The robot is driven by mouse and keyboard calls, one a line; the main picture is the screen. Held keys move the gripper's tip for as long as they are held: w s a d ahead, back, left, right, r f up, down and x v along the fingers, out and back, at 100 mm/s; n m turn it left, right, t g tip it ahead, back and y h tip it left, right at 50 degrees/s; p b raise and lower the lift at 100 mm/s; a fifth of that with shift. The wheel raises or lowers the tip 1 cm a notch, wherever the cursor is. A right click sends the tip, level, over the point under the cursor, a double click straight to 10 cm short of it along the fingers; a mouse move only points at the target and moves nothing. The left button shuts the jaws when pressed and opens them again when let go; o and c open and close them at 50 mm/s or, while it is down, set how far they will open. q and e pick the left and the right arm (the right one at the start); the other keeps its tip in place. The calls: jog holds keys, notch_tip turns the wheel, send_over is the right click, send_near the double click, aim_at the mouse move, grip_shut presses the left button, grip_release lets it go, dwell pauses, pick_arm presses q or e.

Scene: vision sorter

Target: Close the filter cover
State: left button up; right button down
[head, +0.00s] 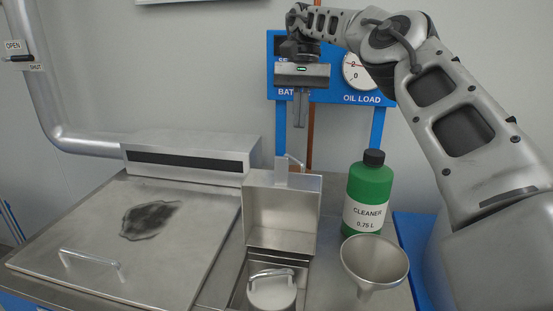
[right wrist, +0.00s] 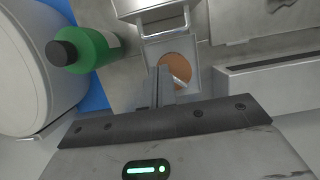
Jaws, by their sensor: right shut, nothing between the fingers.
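The filter cover (head: 283,205) is a box-shaped metal lid. A metal canister (head: 272,294) with a loop handle sits in the housing. In the right wrist view the fingers (right wrist: 161,72) overlap a metal panel with a brown disc (right wrist: 175,71) and a handle. My left gripper is not in view.
A green cleaner bottle (head: 368,190) and a metal funnel (head: 374,262) stand right of the cover. A flat metal lid with a handle (head: 90,258) and a long vented box (head: 190,153) lie left. The blue oil-load panel (head: 345,98) is behind my right gripper.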

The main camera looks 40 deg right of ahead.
jog(key=b, duration=0.3)
send_near(284, 194)
jog(key=d+f, duration=0.1)
jog(key=f, duration=0.1)
jog(key=d+f, duration=0.1)
jog(key=d, duration=0.1)
jog(key=d+f, duration=0.1)
jog(key=f, duration=0.1)
jog(key=shift+w+d+f, duration=0.15)
jog(key=shift+w+f, duration=0.15)
jog(key=shift+s+a+r, duration=0.3)
jog(key=shift+s+a, duration=0.3)
jog(key=shift+a, duration=0.25)
jog(key=shift+s+a, duration=0.55)
jog(key=shift+a, duration=0.1)
